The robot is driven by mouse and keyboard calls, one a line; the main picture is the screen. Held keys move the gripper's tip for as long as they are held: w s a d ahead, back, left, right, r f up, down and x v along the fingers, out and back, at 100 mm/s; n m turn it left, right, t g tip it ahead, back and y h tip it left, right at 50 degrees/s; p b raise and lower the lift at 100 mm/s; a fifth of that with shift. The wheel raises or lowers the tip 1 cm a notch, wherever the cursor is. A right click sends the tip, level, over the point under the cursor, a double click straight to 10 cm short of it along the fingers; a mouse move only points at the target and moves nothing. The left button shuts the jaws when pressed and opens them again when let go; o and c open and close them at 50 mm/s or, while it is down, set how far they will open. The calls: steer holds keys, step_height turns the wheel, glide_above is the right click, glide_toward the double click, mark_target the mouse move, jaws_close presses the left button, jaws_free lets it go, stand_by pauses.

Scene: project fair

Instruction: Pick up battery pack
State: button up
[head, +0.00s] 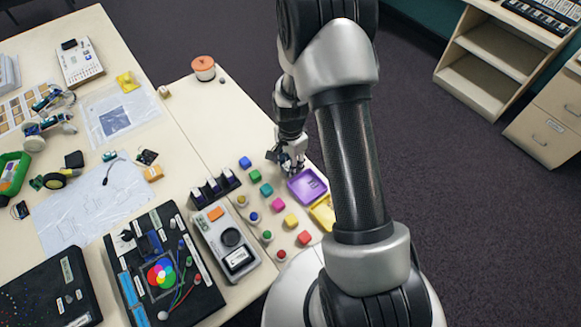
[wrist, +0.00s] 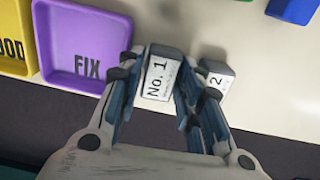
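A dark block with a white "No. 1" label (wrist: 157,82), which looks like a battery pack, stands between my gripper's fingers (wrist: 157,88) in the wrist view. A similar block marked "2" (wrist: 217,80) stands just right of it, partly behind the right finger. The fingers look spread on both sides of the "No. 1" block, with no clear grip on it. In the head view my gripper (head: 288,158) is low at the table's right edge, beyond the purple tray, and mostly hides the blocks.
The purple "FIX" tray (wrist: 92,86) is close to the left finger, with a yellow tray (wrist: 22,62) beyond it. Several coloured cubes, such as a blue one (head: 245,162), lie left of my gripper. A round orange-topped container (head: 203,68) stands at the far end.

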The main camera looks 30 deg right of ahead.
steer(key=shift+c, duration=0.4)
steer(key=c, duration=0.6)
steer(key=shift+c, duration=0.2)
